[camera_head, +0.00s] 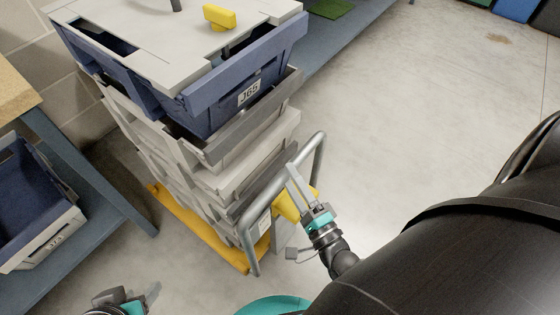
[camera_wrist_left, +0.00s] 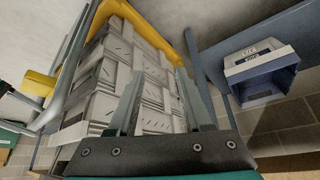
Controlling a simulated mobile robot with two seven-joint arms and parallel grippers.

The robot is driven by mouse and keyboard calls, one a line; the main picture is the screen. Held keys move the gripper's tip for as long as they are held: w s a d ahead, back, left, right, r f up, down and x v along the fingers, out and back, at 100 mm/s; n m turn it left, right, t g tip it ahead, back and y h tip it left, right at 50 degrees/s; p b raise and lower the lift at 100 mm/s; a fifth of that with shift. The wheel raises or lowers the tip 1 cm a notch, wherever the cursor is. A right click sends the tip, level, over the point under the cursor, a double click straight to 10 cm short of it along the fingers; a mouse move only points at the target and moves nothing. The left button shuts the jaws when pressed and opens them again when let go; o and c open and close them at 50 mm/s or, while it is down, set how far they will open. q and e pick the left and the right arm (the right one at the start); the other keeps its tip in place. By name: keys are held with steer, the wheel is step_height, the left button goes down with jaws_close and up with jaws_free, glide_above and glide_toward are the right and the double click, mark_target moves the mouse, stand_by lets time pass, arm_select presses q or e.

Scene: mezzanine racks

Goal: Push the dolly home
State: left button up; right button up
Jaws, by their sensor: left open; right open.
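The dolly has a yellow base (camera_head: 205,236) and a grey tube handle (camera_head: 262,190) on its right side. It carries a tall stack of grey crates (camera_head: 160,150) with a blue crate marked J65 (camera_head: 215,100) on top. My right gripper (camera_head: 297,180) is open with its fingers at the handle's bar; I cannot tell whether they touch it. My left gripper (camera_head: 118,300) is at the bottom left edge, mostly cut off. In the left wrist view it is open and empty (camera_wrist_left: 158,90), facing the crate stack (camera_wrist_left: 125,75); the yellow base (camera_wrist_left: 160,35) and handle (camera_wrist_left: 68,60) also show.
A blue-framed bench (camera_head: 85,185) stands left with a blue-grey bin (camera_head: 45,242) on its lower shelf. A block wall (camera_head: 60,70) is behind the stack. A blue shelf (camera_head: 335,40) runs at the back. Floor right of the dolly is clear (camera_head: 430,110).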

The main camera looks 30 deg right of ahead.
arm_select(q)
steer(key=shift+w+d+f+t+h+b, duration=0.2)
steer(key=shift+w+d+t, duration=0.25)
steer(key=shift+w+d, duration=0.15)
steer(key=shift+w+d+f+t+h+b, duration=0.1)
steer(key=shift+w+d+t+h+b, duration=0.1)
steer(key=shift+w+d+t, duration=0.35)
arm_select(e)
steer(key=w, duration=0.2)
steer(key=w+r, duration=0.1)
steer(key=w, duration=0.2)
steer(key=shift+w, duration=0.1)
jaws_close()
